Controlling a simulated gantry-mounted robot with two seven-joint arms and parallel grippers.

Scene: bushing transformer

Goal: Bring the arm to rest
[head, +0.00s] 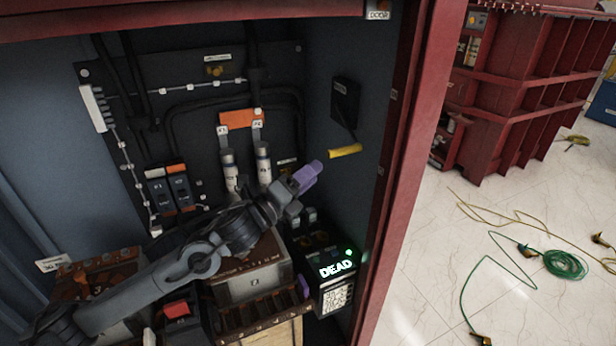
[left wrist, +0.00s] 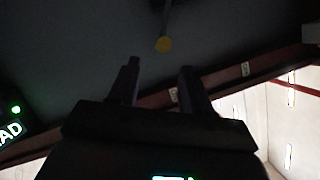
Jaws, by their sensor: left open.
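My left arm reaches in from the lower left of the head view, across the open cabinet. My left gripper (head: 308,176), with purple fingers, is near the cabinet's right inner wall. In the left wrist view its two dark fingers (left wrist: 158,80) stand apart with nothing between them. A yellow rod-like handle (head: 345,151) hangs below a black box (head: 345,102) on that wall, apart from the fingers and just beyond them. Its round yellow end (left wrist: 163,44) shows ahead in the left wrist view. My right gripper is not in view.
A tester lit "DEAD" (head: 338,268) stands below the gripper, beside a brown box (head: 250,280). Two white-topped fuses (head: 263,163) stand behind the arm. The red cabinet frame (head: 400,170) bounds the right side. Green cable (head: 565,264) lies on the open floor outside.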

